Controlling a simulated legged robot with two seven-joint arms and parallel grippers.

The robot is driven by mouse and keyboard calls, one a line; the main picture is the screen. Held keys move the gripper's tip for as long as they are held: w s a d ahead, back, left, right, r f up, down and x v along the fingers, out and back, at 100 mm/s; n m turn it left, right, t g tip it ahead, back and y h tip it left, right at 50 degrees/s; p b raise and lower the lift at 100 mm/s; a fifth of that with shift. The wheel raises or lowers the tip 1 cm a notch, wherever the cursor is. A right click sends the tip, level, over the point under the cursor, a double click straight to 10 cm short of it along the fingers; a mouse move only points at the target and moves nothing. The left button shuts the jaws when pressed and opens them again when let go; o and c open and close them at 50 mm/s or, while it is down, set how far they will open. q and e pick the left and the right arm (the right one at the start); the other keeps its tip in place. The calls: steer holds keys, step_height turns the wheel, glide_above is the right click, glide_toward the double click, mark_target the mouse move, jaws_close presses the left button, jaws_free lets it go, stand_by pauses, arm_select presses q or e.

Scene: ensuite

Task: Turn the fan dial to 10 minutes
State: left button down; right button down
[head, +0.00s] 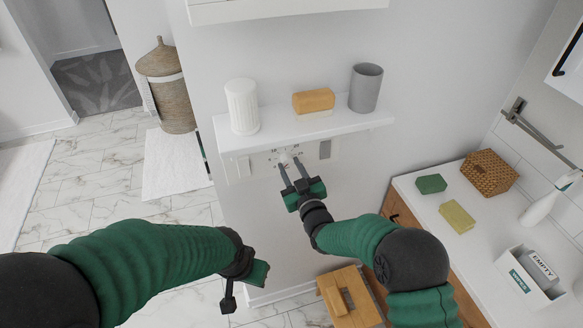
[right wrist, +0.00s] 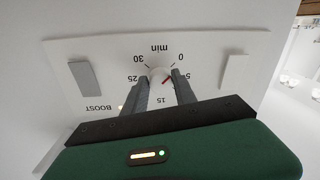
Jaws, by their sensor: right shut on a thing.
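The fan dial (right wrist: 158,73) is a small white round knob on a white wall panel, seen upside down in the right wrist view. Its printed scale shows 0, 5, 15, 30 and "min"; the 10 is hidden. A red pointer mark on the knob points to the lower right of the picture, close to the 5 side and partly beside a finger. My right gripper (right wrist: 160,82) is shut on the dial, one finger on each side. In the head view the right gripper (head: 287,168) reaches up to the panel under the shelf. My left gripper (head: 243,286) hangs low, away from the panel; its jaws are unclear.
A white shelf (head: 302,125) juts out above the panel, bearing a white ribbed cup (head: 242,106), a tan block (head: 313,101) and a grey cup (head: 366,88). Grey and white switches flank the dial. A counter (head: 411,189) stands at right, a wooden stool (head: 347,297) below.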

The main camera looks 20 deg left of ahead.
steer(key=shift+a, duration=0.15)
steer(key=m+b, duration=0.2)
steer(key=shift+f+b, duration=0.1)
steer(key=shift+b, duration=0.25)
steer(key=m+b, duration=1)
steer(key=m, duration=0.1)
steer(key=shift+m+t, duration=0.3)
steer(key=shift+m, duration=0.1)
steer(key=m+b, duration=0.3)
steer(key=m, duration=0.1)
steer(key=shift+r+h, duration=0.2)
steer(key=shift+h, duration=0.1)
steer(key=shift+m, duration=0.4)
